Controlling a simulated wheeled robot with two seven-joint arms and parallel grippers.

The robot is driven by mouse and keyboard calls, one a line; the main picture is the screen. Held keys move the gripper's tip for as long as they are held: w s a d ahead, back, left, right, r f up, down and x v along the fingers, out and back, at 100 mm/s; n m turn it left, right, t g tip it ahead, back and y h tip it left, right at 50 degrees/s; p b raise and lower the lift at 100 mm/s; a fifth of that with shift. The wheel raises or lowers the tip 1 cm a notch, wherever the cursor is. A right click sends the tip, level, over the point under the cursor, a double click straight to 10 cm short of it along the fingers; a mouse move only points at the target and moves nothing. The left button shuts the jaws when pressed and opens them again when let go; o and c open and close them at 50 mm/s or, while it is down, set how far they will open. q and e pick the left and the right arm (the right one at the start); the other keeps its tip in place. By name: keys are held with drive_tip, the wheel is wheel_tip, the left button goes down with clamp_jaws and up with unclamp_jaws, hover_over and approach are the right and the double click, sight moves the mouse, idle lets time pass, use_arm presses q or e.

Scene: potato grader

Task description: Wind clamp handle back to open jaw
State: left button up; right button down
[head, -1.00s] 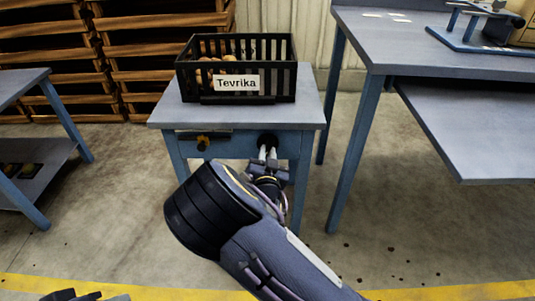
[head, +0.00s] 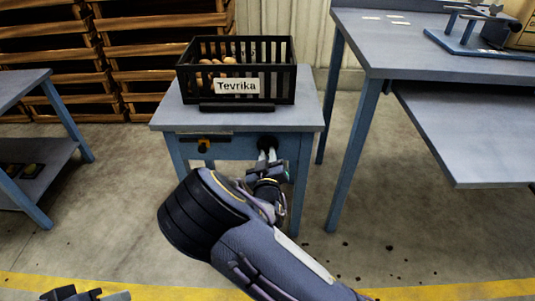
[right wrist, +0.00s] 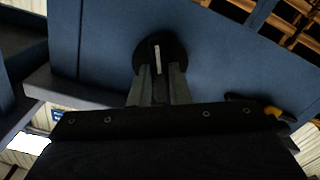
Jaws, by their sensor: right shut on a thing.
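A round black knob (head: 267,141), which I take for the clamp handle, sits on the blue front of the small table. My right gripper (head: 267,156) is at it, fingers pointing into its face. In the right wrist view the black disc (right wrist: 160,50) carries a pale line, and the fingers of my right gripper (right wrist: 160,80) are shut on its middle part. A dark bar with a yellow-and-black piece (head: 204,146) is on the same front, to the left; I cannot tell whether it is the jaw. My left gripper (head: 90,294) shows only partly at the bottom left edge.
A black crate (head: 237,98) labelled Tevrika, with potatoes inside, stands on the small table (head: 165,117). A larger table (head: 400,50) is at right, another (head: 22,85) at left. Wooden racks are behind. Open floor lies in front.

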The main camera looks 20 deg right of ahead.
drive_tip(key=n+p, duration=0.2)
drive_tip(key=n, duration=1)
drive_tip(key=shift+n, duration=0.3)
idle(0.4)
drive_tip(key=c, duration=1.4)
unclamp_jaws()
drive_tip(key=shift+o, duration=0.2)
drive_tip(key=shift+s, duration=0.15)
drive_tip(key=p+v, duration=0.1)
drive_tip(key=v, duration=0.6)
drive_tip(key=shift+s, duration=0.3)
